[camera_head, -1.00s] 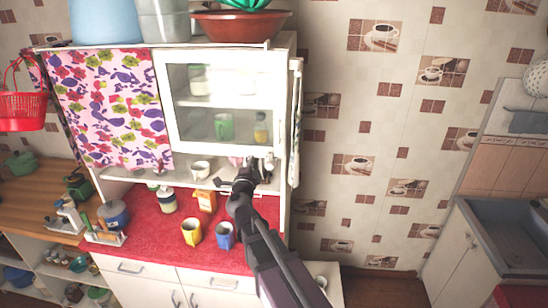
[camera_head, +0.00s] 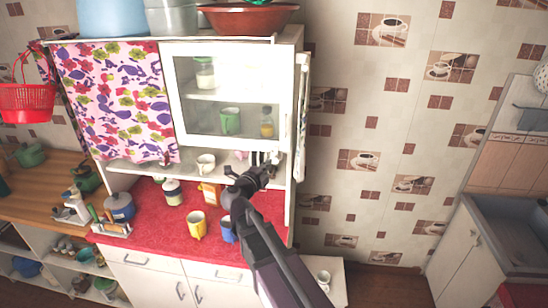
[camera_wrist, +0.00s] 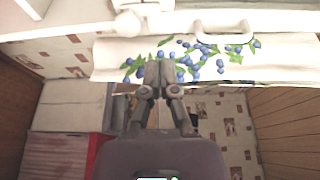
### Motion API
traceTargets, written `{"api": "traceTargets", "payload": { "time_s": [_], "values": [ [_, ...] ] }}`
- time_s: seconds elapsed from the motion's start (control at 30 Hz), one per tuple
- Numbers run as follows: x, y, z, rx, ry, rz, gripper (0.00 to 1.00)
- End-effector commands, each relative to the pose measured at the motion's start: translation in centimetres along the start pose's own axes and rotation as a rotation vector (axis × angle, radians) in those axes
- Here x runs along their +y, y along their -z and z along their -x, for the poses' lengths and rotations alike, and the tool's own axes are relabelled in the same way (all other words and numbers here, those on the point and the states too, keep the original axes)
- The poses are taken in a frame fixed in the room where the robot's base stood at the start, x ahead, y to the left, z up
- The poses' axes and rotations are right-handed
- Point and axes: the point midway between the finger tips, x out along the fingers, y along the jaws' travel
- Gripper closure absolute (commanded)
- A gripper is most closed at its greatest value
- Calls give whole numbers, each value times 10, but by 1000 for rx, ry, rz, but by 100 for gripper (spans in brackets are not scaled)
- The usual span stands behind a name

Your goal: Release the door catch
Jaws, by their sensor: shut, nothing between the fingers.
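The white glass-fronted cabinet door (camera_head: 230,145) appears closed in the head view. My gripper (camera_head: 268,168) is just below its lower right corner, at the front of the open shelf. In the wrist view my gripper (camera_wrist: 158,72) is shut and empty, its fingertips in front of a white cloth with blue berries (camera_wrist: 205,68). A white rounded fitting (camera_wrist: 130,22) is above and left of the fingertips, apart from them. I cannot tell whether it is the door catch. No catch is clear in the head view, where my gripper covers part of the area.
The shelf below the door holds a white cup (camera_head: 206,163). A towel (camera_head: 301,125) hangs at the cabinet's right side. A floral curtain (camera_head: 115,100) hangs left.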

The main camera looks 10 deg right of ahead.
Motion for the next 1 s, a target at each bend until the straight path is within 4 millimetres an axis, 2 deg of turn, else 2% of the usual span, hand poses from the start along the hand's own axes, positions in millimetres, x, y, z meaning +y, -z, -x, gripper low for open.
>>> {"api": "traceTargets", "payload": {
  "time_s": [0.27, 0.7, 1.0],
  "values": [
    [0, -1, -22, 1, 0, 0, 100],
    [0, -2, -81, 0, 0, 0, 100],
    [0, -1, -98, -1, 0, 0, 100]
  ]
}}
